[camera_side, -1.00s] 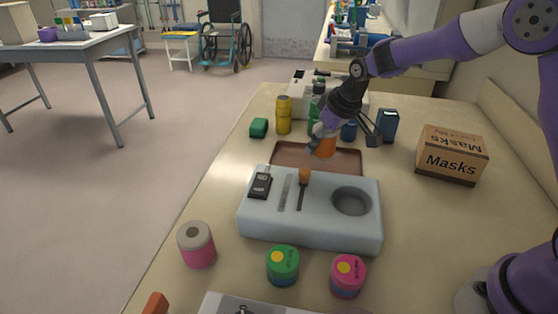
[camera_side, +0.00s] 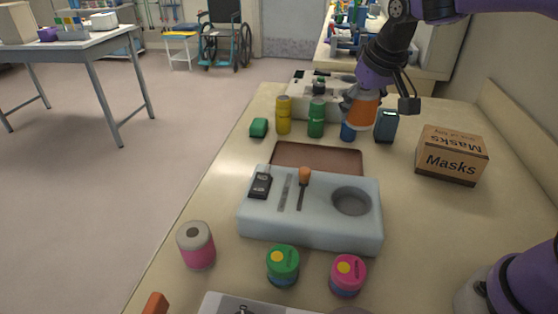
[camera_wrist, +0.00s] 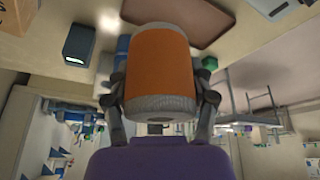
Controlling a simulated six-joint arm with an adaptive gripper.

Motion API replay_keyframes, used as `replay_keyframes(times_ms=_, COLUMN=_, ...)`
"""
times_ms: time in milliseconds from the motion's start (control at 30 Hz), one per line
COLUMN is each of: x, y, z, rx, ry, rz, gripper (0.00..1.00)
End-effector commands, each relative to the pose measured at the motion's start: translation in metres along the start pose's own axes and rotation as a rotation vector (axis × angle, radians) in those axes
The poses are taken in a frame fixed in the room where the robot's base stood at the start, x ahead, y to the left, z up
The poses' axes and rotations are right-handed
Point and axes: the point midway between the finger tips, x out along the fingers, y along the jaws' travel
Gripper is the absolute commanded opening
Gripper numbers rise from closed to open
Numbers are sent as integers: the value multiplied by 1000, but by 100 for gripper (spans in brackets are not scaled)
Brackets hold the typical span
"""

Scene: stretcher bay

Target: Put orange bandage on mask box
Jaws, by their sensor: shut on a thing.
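The orange bandage (camera_side: 363,112) is a roll with grey ends. My gripper (camera_side: 362,105) is shut on it and holds it in the air, above the far part of the table. In the wrist view the orange bandage (camera_wrist: 160,66) fills the middle, with a finger of my gripper (camera_wrist: 160,100) on each side. The mask box (camera_side: 451,156) is a brown cardboard box marked "Masks" at the right of the table, to the right of and nearer than the gripper. Its top looks bare. A corner of a brown box shows at the top left of the wrist view (camera_wrist: 16,14).
Yellow (camera_side: 284,115), green (camera_side: 316,118) and blue (camera_side: 348,131) rolls and a dark teal container (camera_side: 386,126) stand at the back. A brown tray (camera_side: 316,157) lies empty behind a light blue holder (camera_side: 310,230). Table around the mask box is clear.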

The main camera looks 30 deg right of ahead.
Motion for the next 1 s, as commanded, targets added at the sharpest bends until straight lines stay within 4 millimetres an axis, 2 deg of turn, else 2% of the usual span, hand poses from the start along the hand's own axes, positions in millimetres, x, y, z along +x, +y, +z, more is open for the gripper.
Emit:
replay_keyframes(times_ms=33, x=-8, y=28, z=-2, rx=94, ry=3, rz=39, gripper=23)
replay_keyframes(times_ms=100, x=-20, y=61, z=0, rx=220, ry=1, rz=89, gripper=23)
replay_keyframes(times_ms=200, x=-35, y=100, z=6, rx=376, ry=-2, rz=147, gripper=23)
replay_keyframes(times_ms=300, x=-46, y=125, z=14, rx=487, ry=-4, rz=186, gripper=23)
replay_keyframes(times_ms=433, x=-51, y=144, z=21, rx=564, ry=-8, rz=212, gripper=23)
replay_keyframes(times_ms=567, x=-40, y=169, z=28, rx=582, ry=-11, rz=218, gripper=23)
replay_keyframes(times_ms=800, x=-4, y=228, z=42, rx=578, ry=-12, rz=216, gripper=23)
replay_keyframes(times_ms=1000, x=12, y=254, z=47, rx=572, ry=-9, rz=213, gripper=23)
